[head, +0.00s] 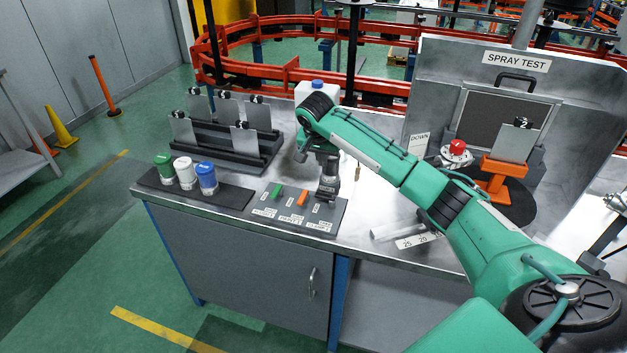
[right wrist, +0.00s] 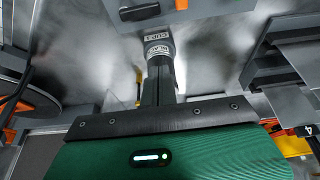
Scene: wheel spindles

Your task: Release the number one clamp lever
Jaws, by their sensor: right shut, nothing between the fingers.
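No lever that I can surely tell as the number one clamp lever shows. My right gripper (head: 328,196) is shut and empty, pointing down at the right part of a dark grey labelled board (head: 259,203). In the right wrist view its fingers (right wrist: 160,50) are together, close to the board; whether they touch it I cannot tell. Labels there are too small to read surely. My left gripper is out of view.
A dark rack (head: 225,147) holds several tagged grey plates at the back left. Green, white and blue-lidded jars (head: 185,176) stand left of the board. A plate tagged 2 (head: 513,143) stands on an orange holder (head: 496,180) before the spray test booth. A red knob (head: 457,147) is beside it.

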